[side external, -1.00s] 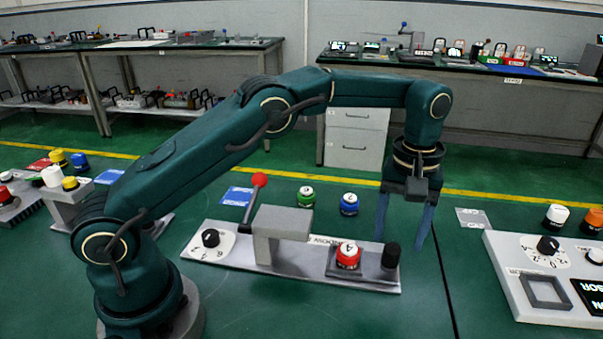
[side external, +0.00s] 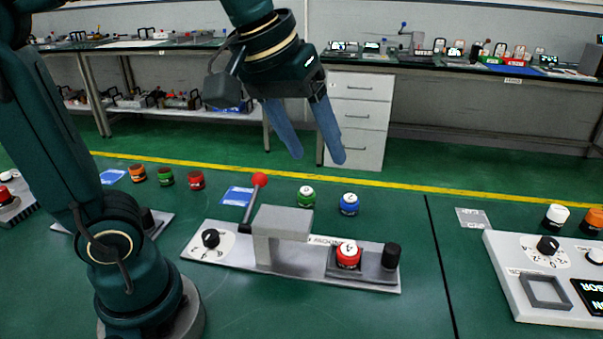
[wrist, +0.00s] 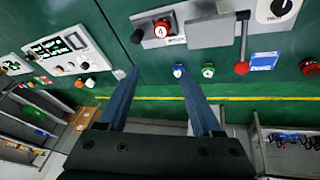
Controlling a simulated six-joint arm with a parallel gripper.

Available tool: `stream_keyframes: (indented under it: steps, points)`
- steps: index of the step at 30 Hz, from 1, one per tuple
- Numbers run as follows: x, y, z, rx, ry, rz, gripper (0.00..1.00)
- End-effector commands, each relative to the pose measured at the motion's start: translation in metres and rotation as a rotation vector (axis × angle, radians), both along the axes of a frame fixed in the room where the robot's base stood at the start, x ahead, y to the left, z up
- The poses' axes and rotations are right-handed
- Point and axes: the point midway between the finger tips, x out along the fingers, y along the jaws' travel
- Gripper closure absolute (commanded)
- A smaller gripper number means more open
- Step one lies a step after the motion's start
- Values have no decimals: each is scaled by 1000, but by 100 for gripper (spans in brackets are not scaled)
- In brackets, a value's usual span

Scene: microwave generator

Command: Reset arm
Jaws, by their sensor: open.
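My gripper (side external: 318,160) hangs in the air in the upper middle of the side external view, with its two blue fingers apart and nothing between them. It is well above the table, over the far side of the microwave panel (side external: 225,254). In the wrist view my gripper (wrist: 158,72) also shows spread and empty. The panel carries a black dial (side external: 210,238), a lever with a red knob (side external: 260,180), a grey block (side external: 285,222), a red part marked 4 (side external: 348,254) in a holder, and a black knob (side external: 391,256). My arm stands raised at the left.
A green part (side external: 306,197) and a blue part (side external: 348,204) stand behind the panel, beside a blue card (side external: 237,196). Orange, green and red parts stand farther left. Another panel (side external: 510,285) lies at the right. Green table between is clear.

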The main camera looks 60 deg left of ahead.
Motion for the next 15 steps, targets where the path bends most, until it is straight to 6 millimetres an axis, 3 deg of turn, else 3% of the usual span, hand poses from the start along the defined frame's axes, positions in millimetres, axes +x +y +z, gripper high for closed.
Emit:
stream_keyframes:
  steps: [6,15]
  points:
    - [-54,10,-25,74,-72,-118,34]
    - [-91,13,-80,173,-57,-308,34]
